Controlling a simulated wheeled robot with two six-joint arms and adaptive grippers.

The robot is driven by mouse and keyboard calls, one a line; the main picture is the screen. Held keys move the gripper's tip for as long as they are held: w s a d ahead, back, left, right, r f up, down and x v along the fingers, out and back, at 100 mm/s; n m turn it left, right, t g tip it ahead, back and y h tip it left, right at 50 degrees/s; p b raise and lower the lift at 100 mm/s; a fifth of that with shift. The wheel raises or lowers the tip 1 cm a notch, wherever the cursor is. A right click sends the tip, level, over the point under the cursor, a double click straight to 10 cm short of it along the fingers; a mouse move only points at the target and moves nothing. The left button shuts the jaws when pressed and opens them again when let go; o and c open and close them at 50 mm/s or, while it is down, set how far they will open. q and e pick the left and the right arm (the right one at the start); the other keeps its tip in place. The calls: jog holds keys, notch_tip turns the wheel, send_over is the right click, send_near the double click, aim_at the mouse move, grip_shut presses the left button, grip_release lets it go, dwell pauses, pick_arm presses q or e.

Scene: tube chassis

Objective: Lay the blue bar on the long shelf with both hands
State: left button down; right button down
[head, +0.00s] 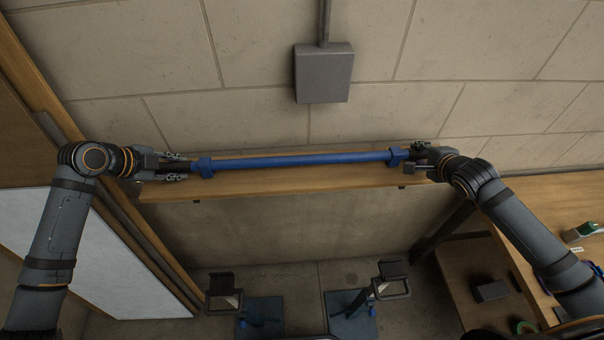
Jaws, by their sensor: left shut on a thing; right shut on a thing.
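The blue bar (300,160) is a long straight rod with a thicker blue collar near each end and dark end pieces. It runs level from left to right over the long wooden shelf (290,184) on the wall. I cannot tell whether it touches the shelf or is held just above it. My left gripper (178,167) is shut on the bar's left end, outside the left collar. My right gripper (418,158) is shut on its right end, outside the right collar.
A grey box (323,73) with a conduit is on the wall above the shelf. Two stands with blue bases (262,312) (350,308) are on the floor below. A wooden bench (560,205) with a green-and-white item (582,231) is at the right. A white panel (85,250) is at the left.

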pick_arm(q)
jog(key=shift+s+a+f+b, duration=0.15)
jog(key=shift+s+f+b, duration=0.15)
jog(key=shift+f, duration=0.4)
pick_arm(e)
jog(key=shift+s+d+f, duration=0.15)
jog(key=shift+f, duration=0.4)
pick_arm(q)
jog(key=c, duration=1.5)
grip_release()
jog(key=shift+s, duration=0.15)
pick_arm(e)
jog(key=c, duration=1.5)
grip_release()
jog(key=shift+s, duration=0.2)
pick_arm(q)
jog(key=o, duration=0.5)
jog(key=shift+f, duration=0.1)
pick_arm(e)
jog(key=o, duration=0.5)
jog(key=shift+w, duration=0.1)
pick_arm(q)
jog(key=shift+w, duration=0.3)
pick_arm(e)
jog(key=shift+w+f, duration=0.15)
